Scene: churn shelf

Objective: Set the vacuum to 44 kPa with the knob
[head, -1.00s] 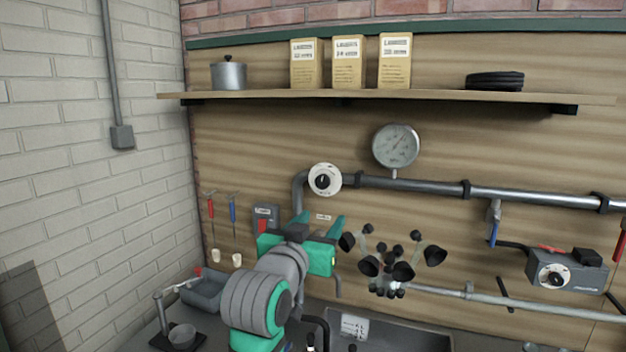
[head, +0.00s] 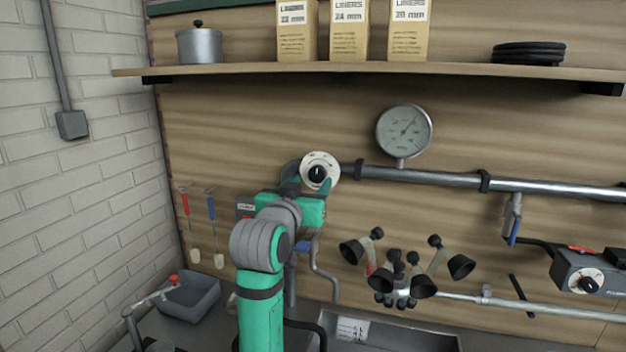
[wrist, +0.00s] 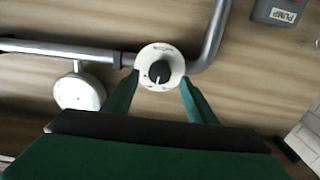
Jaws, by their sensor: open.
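The vacuum knob is a black grip (head: 317,174) on a round white dial (head: 331,161) fixed to the pipe. It also shows in the wrist view as a black knob (wrist: 159,72) on its white dial (wrist: 147,54). The round vacuum gauge (head: 404,131) hangs above the pipe to the right; its figures are too small to read. My gripper (head: 309,186) is at the dial. In the wrist view my gripper (wrist: 158,88) has its two green fingers apart, one on each side of the dial. I cannot tell whether they touch it.
A grey pipe (head: 430,178) runs right from the dial. A shelf (head: 380,70) with a pot and liner boxes crosses above. A milking cluster (head: 405,275) hangs lower right. A grey box marked PUMP (wrist: 282,11) shows in the wrist view.

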